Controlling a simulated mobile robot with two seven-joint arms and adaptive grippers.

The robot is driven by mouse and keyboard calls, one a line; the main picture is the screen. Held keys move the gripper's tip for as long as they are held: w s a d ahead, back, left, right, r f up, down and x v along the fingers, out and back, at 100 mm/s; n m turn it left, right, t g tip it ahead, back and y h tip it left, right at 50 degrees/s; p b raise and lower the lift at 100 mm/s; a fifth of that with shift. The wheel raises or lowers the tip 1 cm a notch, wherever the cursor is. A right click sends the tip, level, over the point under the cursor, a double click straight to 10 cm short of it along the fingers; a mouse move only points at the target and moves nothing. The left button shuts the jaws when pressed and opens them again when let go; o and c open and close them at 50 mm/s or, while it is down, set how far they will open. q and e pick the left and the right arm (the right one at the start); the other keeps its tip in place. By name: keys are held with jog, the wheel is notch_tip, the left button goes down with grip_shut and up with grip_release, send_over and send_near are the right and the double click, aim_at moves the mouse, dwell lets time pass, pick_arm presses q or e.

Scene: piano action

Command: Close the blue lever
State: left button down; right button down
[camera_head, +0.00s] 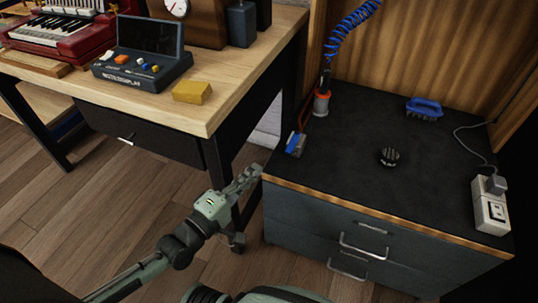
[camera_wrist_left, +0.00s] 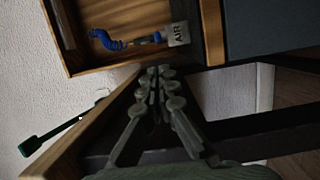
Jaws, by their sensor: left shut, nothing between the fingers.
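A small blue part on a grey block (camera_head: 295,144) sits at the left edge of the black cabinet top in the head view; it looks like the blue lever, but it is too small to tell its position. My left gripper (camera_head: 254,173) is left of and a little below it, beside the cabinet's front left corner and apart from it. In the left wrist view its fingers (camera_wrist_left: 158,73) are shut with nothing between them. My right gripper is not in view.
A blue coiled hose (camera_head: 350,25) hangs above an orange-ringed fitting (camera_head: 321,102). A blue brush (camera_head: 425,108), a dark round knob-like object (camera_head: 389,156) and a power strip (camera_head: 490,210) are on the cabinet. The wooden desk (camera_head: 225,95) with a yellow block (camera_head: 192,91) stands left.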

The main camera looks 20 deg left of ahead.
aim_at(293, 142)
pick_arm(q)
jog(key=x, duration=0.9)
jog(key=shift+w+d, duration=0.1)
jog(key=shift+w, duration=0.25)
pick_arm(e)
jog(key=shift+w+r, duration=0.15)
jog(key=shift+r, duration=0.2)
pick_arm(q)
jog(key=shift+d, duration=0.15)
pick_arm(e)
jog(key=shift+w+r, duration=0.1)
